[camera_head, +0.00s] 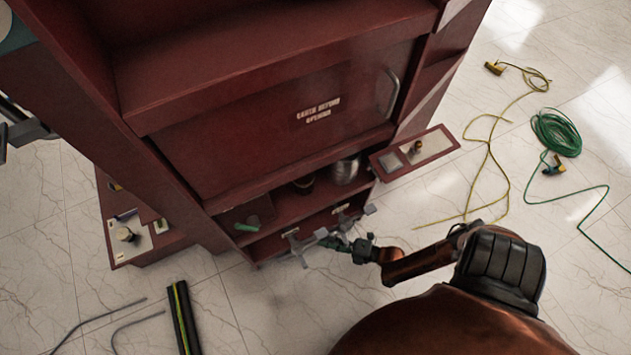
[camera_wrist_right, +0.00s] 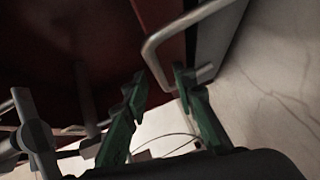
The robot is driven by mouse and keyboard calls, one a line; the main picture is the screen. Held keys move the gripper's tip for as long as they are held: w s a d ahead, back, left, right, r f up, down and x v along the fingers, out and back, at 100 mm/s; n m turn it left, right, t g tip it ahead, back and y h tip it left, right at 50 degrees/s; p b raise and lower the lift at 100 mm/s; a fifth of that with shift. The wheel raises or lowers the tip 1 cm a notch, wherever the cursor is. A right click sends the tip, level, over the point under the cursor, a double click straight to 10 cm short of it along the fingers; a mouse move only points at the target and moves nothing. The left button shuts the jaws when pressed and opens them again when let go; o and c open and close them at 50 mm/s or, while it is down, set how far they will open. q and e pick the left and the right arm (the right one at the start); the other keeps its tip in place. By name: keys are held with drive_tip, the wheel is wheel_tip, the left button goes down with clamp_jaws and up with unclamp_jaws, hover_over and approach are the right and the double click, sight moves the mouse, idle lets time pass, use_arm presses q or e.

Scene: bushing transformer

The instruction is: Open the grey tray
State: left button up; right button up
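The dark red cabinet (camera_head: 270,115) has an open lower section with a low drawer-like front (camera_head: 268,250) that carries white labels and grey metal fittings. No part stands out clearly as a grey tray. My right gripper (camera_head: 345,243) is at the right part of this low front. In the right wrist view, its green fingers (camera_wrist_right: 160,100) are apart. A bent grey handle bar (camera_wrist_right: 182,32) reaches down near the gap between the fingertips. I cannot tell if they touch it. My left gripper is not in view.
A red-framed side tray (camera_head: 437,146) juts from the cabinet's right side, and another box (camera_head: 160,246) stands at left. A yellow cable (camera_head: 483,150) and a green cable coil (camera_head: 556,132) lie on the right floor. A black bar (camera_head: 184,318) lies at front left.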

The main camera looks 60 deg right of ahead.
drive_tip(key=shift+b+x, duration=0.3)
drive_tip(key=shift+x, duration=0.9)
drive_tip(key=shift+c, duration=0.5)
clamp_jaws()
drive_tip(key=shift+f, duration=0.1)
